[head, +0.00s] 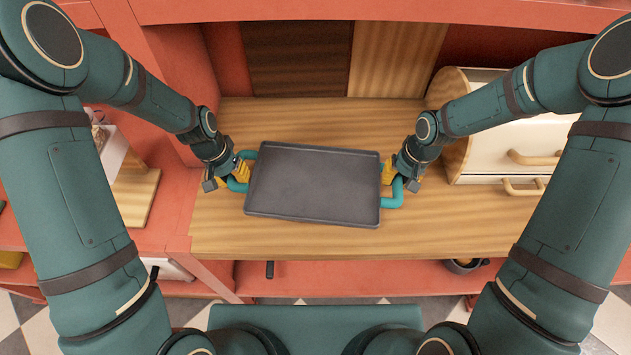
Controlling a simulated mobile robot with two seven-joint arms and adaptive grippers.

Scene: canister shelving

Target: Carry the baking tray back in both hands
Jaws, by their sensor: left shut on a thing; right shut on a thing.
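The dark grey baking tray (313,185) is in the middle of the head view, over the wooden shelf surface. It has a teal handle at each short end, and it looks slightly turned, its right end nearer to me. My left gripper (238,174) is shut on the left handle (238,185). My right gripper (390,176) is shut on the right handle (396,195). I cannot tell whether the tray touches the wood or is held just above it.
The wooden surface (300,240) is bare in front of the tray. A cream drawer box (505,150) with wooden sides stands at the right. A red upright (170,75) stands at the left, with a wooden board (135,190) beyond it. A dark pot (462,266) is on the lower shelf.

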